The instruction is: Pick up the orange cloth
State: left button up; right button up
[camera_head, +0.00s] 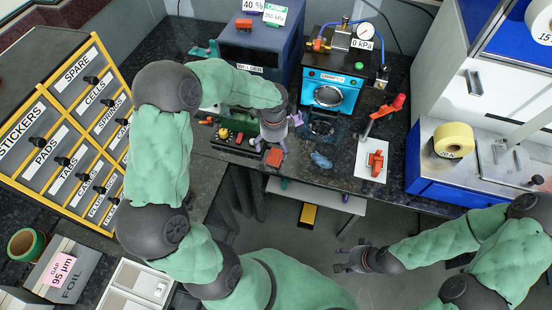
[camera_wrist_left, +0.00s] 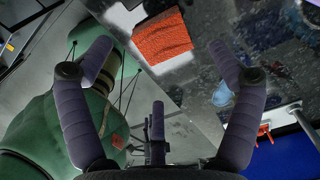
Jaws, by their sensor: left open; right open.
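The orange cloth (camera_head: 274,157) lies near the front edge of the dark counter, just below my left gripper in the head view. In the left wrist view the orange cloth (camera_wrist_left: 162,36) is a flat, textured patch at the top, ahead of and between the fingertips. My left gripper (camera_head: 290,134) is open and empty above the counter; in the left wrist view its fingers (camera_wrist_left: 160,62) are spread wide, apart from the cloth. My right gripper (camera_head: 347,259) is open and empty, low in front of the counter, away from the cloth.
A crumpled blue cloth (camera_head: 321,160) lies right of the orange one. A tray of small parts (camera_head: 232,137) sits to the left. A blue press (camera_head: 331,88) stands behind, and a white plate with a red tool (camera_head: 371,160) is to the right. The counter edge is close.

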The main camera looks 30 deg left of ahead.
aim_at(275, 156)
pick_arm(q)
jog(key=f+b, duration=0.1)
jog(key=f, duration=0.2)
jog(key=f+b, duration=0.1)
jog(key=f, duration=0.2)
jog(key=shift+w, duration=0.2)
jog(key=shift+r, duration=0.15)
jog(key=c, duration=1)
